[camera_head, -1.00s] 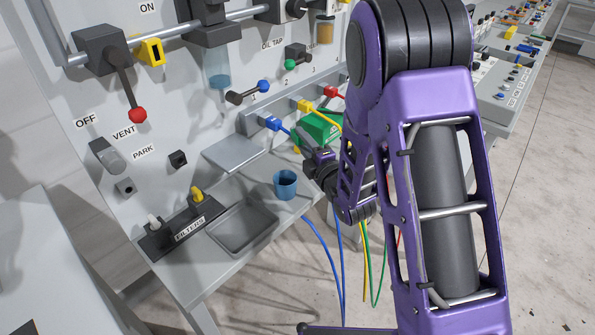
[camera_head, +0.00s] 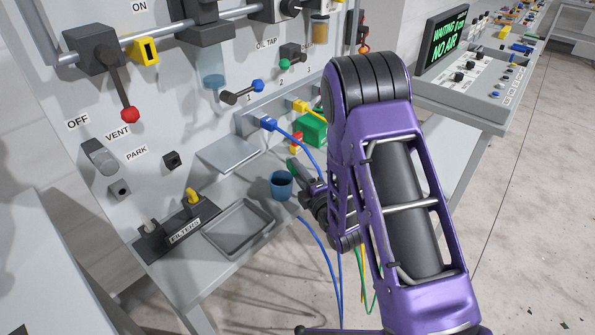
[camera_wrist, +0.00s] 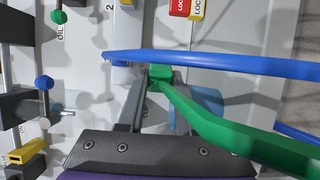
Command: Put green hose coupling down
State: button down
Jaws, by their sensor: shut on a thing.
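My gripper (camera_wrist: 157,88) is shut on the green hose coupling (camera_wrist: 161,74), whose green block sits between the fingertips in the wrist view. A thick green length (camera_wrist: 222,132) runs from it to the lower right. In the head view the green coupling (camera_head: 293,170) shows as a small green piece just right of the blue cup, beside my gripper (camera_head: 303,181). My arm hides part of the gripper there. I cannot tell whether the coupling touches anything below it.
The blue cup (camera_head: 281,185) stands on the shelf close by, left of a grey tray-like plate's right edge region. A blue hose (camera_wrist: 210,62) crosses close to the fingertips. An empty grey tray (camera_head: 238,228) and a bare plate (camera_head: 228,154) lie left. A green box (camera_head: 313,128) stands behind.

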jog(key=shift+f+b, duration=0.45)
jog(key=shift+b, duration=0.25)
jog(key=c, duration=0.6)
grip_release()
jog(key=shift+r, duration=0.1)
